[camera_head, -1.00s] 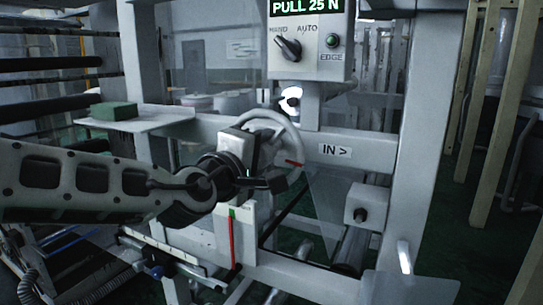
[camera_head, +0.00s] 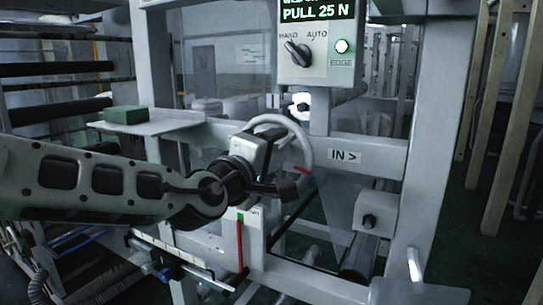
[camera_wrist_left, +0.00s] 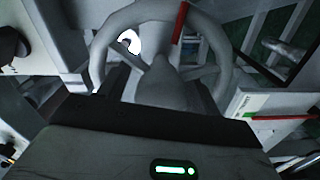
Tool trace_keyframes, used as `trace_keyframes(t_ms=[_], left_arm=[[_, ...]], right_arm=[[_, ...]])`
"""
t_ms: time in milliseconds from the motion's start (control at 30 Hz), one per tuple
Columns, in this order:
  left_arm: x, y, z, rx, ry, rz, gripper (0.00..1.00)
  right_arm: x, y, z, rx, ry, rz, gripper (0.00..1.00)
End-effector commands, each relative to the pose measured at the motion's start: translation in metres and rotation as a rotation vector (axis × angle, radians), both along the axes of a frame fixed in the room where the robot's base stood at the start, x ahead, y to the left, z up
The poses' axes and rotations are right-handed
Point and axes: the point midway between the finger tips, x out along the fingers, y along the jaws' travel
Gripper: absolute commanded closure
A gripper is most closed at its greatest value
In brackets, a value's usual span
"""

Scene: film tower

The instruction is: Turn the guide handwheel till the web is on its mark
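The grey guide handwheel (camera_head: 307,147) with a red mark (camera_head: 301,169) on its rim is on the machine's cross beam. My left gripper (camera_head: 275,186) is at the wheel's lower left, in front of it; contact and finger opening cannot be made out. In the left wrist view the handwheel (camera_wrist_left: 99,48) stands just beyond the gripper body, with its red mark at upper right. A white plate (camera_head: 251,236) below has a green mark (camera_head: 240,216) and a red line (camera_head: 240,248) directly under it. My right gripper is out of view.
The control box (camera_head: 318,72) hangs above, its display (camera_head: 317,12) reading PULL 25 N; the line above is cut off. A shelf (camera_head: 170,125) with a green block (camera_head: 125,115) is at left. The cross beam and a post (camera_head: 432,120) flank the wheel at right.

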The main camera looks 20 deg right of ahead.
Motion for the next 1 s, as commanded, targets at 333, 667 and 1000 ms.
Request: trace_keyframes(t_ms=[333, 667, 1000], left_arm=[[-0.018, 0.026, -0.002, 0.001, 0.000, 0.001, 0.36], [-0.064, 0.087, -0.002, 0.000, -0.002, 0.001, 0.36], [-0.094, 0.124, -0.001, 0.000, 0.000, 0.000, 0.36]], right_arm=[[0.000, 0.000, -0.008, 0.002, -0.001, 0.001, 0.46], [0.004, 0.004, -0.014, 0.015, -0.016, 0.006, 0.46], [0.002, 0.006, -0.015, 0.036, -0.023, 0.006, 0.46]])
